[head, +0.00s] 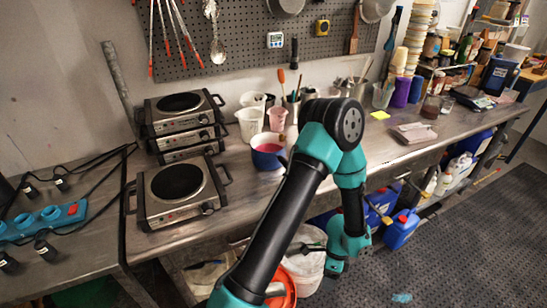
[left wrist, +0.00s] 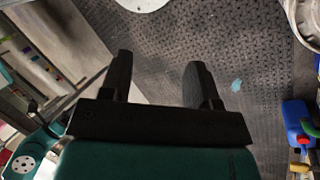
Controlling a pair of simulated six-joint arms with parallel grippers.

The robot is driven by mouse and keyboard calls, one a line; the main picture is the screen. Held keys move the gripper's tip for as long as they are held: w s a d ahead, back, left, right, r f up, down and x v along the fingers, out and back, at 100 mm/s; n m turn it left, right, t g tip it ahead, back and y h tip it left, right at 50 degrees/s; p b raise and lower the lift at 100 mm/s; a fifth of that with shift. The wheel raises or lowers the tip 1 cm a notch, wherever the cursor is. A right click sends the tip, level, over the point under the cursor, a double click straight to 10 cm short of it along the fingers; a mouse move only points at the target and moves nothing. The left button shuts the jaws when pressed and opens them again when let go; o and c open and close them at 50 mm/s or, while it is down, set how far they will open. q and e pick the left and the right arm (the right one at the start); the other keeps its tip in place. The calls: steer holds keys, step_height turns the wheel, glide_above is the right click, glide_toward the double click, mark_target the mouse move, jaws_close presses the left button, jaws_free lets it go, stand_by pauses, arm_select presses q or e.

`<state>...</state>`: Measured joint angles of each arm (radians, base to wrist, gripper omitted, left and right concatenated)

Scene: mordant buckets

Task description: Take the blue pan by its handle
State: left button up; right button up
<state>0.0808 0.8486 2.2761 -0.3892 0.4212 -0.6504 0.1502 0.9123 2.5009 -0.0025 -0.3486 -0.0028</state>
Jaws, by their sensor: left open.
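The blue pan (head: 268,158) stands upright on the metal bench in the head view, to the right of the hot plates, with reddish-pink contents inside. My left arm's elbow is just right of it, and I cannot make out its handle clearly. My left gripper (left wrist: 162,82) shows in the left wrist view with its two black fingers apart and nothing between them. It is low in front of the bench, over the dark floor mat, well away from the pan. The pan does not show in the left wrist view. My right gripper is in neither view.
Hot plates (head: 178,185) stand left of the pan. White cups (head: 250,124) and a pink cup (head: 277,119) stand behind it. A white bucket (head: 304,262) and a blue jug (head: 401,229) are below the bench.

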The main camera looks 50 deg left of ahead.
arm_select(q)
steer(key=w+a+r+m+g+y, duration=0.1)
steer(key=w+a+r+m+y, duration=0.3)
steer(key=r, duration=0.6)
steer(key=w+a+r+m+g+y, duration=0.1)
steer(key=w+a+r+m+y, duration=0.4)
steer(key=w+r+m+y, duration=0.1)
steer(key=w+a+r+m+y, duration=0.5)
steer(key=r+m, duration=0.3)
steer(key=r, duration=0.5)
steer(key=shift+w+r+g+y, duration=0.3)
steer(key=shift+w+g, duration=0.1)
steer(key=shift+w, duration=0.4)
steer(key=shift+a, duration=0.1)
steer(key=x, duration=1.2)
steer(key=shift+s+f, duration=0.1)
steer(key=shift+s+x, duration=0.25)
steer(key=shift+x, duration=2.4)
